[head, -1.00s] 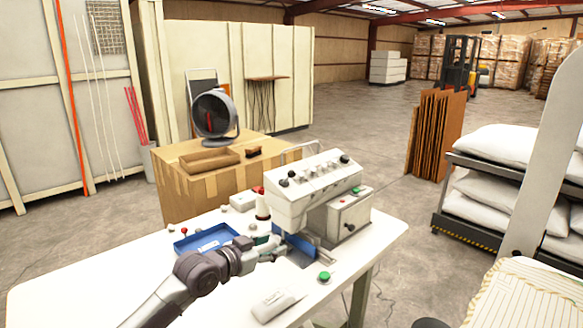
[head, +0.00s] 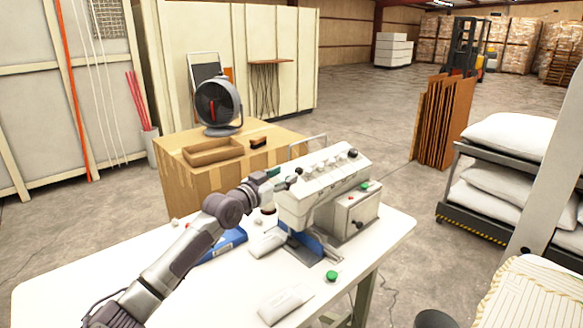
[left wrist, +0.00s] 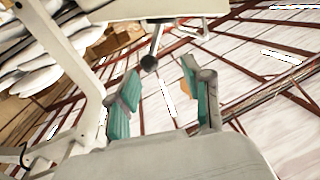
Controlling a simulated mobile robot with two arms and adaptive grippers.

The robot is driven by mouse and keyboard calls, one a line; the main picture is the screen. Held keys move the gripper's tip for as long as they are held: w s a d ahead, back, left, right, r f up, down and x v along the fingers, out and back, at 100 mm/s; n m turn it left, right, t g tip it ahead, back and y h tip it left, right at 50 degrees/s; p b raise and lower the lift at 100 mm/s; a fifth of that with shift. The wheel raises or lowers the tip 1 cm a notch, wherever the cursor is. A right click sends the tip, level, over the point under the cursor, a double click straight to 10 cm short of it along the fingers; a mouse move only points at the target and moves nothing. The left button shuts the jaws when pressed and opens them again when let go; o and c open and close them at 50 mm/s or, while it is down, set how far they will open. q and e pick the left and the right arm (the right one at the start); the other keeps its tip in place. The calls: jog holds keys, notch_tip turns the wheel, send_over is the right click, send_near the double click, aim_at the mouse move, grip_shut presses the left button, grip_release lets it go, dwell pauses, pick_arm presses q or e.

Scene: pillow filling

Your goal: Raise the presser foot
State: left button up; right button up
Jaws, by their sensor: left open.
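The white sewing machine (head: 325,180) stands on the white table, with a row of knobs along its top and a blue plate (head: 308,243) low at its front. My left gripper (head: 280,178) is raised at the left end of the machine's head. It is open, and its teal finger pads also show in the left wrist view (left wrist: 160,88). There a short lever with a dark ball end (left wrist: 149,62) hangs from a white housing, beyond and between the fingertips. I cannot tell whether it is touched. The presser foot itself cannot be made out. My right gripper is not in view.
A blue tray (head: 232,240) lies partly behind my left arm. A green button (head: 332,276) and a pale block (head: 285,304) are at the table's front. A cardboard box (head: 190,178) with a fan stands behind. The table's left part is clear.

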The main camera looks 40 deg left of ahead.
pick_arm(q)
jog(key=w, duration=0.4)
jog(key=shift+a, duration=0.1)
jog(key=shift+w, duration=0.1)
grip_shut()
